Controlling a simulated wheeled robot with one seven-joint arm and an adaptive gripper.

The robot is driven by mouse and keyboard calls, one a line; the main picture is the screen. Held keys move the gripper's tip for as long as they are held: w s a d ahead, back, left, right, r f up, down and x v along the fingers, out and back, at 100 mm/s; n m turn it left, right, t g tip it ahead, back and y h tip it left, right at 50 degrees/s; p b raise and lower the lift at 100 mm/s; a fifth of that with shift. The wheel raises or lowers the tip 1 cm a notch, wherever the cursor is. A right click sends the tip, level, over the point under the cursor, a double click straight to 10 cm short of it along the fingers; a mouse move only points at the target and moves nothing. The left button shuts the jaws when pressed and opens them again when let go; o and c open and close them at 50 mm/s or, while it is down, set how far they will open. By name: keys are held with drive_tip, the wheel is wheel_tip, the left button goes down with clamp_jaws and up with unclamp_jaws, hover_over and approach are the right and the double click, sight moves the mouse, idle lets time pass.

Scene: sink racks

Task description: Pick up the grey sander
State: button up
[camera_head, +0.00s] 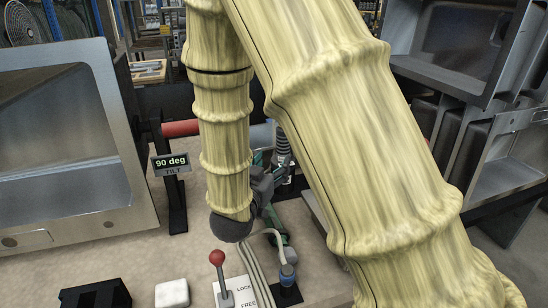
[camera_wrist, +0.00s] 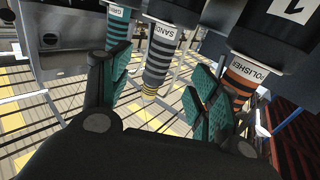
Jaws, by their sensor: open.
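The sander (camera_wrist: 158,60), with a grey and black ringed grip, a yellow-banded end and a white label reading "SAND", hangs in the wrist view from a dark body. My gripper (camera_wrist: 160,82) is open, with a teal-padded finger on each side of the sander's grip in that view. I cannot tell whether either pad touches it. In the head view my gripper (camera_head: 266,184) is mostly hidden by my arm, and a grey ringed grip (camera_head: 283,146) shows just beyond it.
In the wrist view, a teal-ringed tool (camera_wrist: 118,32) hangs left of the sander, and an orange-ringed polisher (camera_wrist: 243,78) hangs close to the right finger. In the head view, a metal basin (camera_head: 130,185), tilt display (camera_head: 170,163), red-knobbed lever (camera_head: 217,259) and white block (camera_head: 172,293) stand around the bench.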

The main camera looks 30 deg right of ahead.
drive_tip(key=shift+x, duration=5.4)
drive_tip(key=shift+w+f, duration=0.1)
drive_tip(key=shift+f, duration=0.05)
clamp_jaws()
drive_tip(key=shift+r, duration=0.2)
drive_tip(key=shift+r+p, duration=0.6)
drive_tip(key=shift+r, duration=4.3)
